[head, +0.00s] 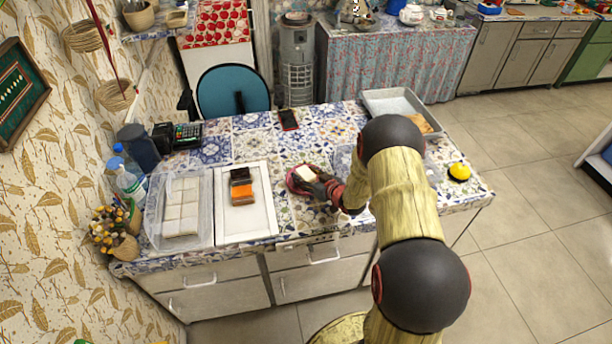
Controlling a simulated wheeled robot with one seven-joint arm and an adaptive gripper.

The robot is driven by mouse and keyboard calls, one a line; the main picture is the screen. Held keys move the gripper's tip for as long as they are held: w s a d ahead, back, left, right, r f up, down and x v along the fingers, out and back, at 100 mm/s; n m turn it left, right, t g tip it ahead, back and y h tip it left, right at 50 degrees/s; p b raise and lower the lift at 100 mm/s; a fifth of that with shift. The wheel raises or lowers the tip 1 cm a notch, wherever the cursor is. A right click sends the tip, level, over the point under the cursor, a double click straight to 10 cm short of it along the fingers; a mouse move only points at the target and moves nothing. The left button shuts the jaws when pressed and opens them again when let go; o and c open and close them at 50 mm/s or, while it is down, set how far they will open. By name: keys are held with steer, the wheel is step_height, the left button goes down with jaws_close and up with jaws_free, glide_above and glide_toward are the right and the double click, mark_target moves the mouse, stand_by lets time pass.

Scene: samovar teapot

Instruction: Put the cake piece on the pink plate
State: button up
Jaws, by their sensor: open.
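A small pink-red plate (293,184) lies near the middle of the tiled counter. A pale cake piece (306,173) shows on it, toward its right side. My gripper (321,187) is at the plate's right edge, low and close to the cake piece. Its jaws are open; whether a finger touches the piece is too small to tell. My gripper and arm hide part of the plate's right side and the counter behind.
A clear tray (155,218) with several pale pieces and a white board (258,217) with brown and orange blocks stand left. A metal tray (377,100), a phone (288,119) and a yellow round thing (459,172) also lie on the counter. A blue chair (232,90) stands behind.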

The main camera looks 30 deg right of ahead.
steer(key=p+v, duration=0.2)
steer(key=v, duration=0.9)
steer(key=shift+s+r+p, duration=0.25)
steer(key=shift+p, duration=0.15)
steer(key=shift+d+r, duration=0.1)
steer(key=shift+r, duration=0.15)
step_height(320, 180, up, 13)
steer(key=w+g+h, duration=0.2)
steer(key=w+h, duration=0.1)
steer(key=s+a+r+m+g+h, duration=0.1)
steer(key=s+a+r, duration=0.2)
steer(key=r, duration=0.3)
steer(key=s+a+r+g+h, duration=0.1)
steer(key=s+a+r, duration=0.25)
steer(key=r, duration=0.25)
steer(key=s+a+r+g+y, duration=0.1)
steer(key=s+a, duration=0.3)
steer(key=s, duration=0.4)
steer(key=s+a+r+g+y, duration=0.1)
steer(key=s+a+r, duration=0.2)
steer(key=s+a, duration=0.2)
steer(key=s+a+r+g+y, duration=0.1)
steer(key=s+a, duration=0.4)
steer(key=s, duration=0.6)
steer(key=shift+a+r+g, duration=0.25)
steer(key=shift+r+g, duration=0.15)
steer(key=shift+r, duration=0.3)
steer(key=shift+s+d, duration=0.1)
steer(key=shift+d, duration=0.05)
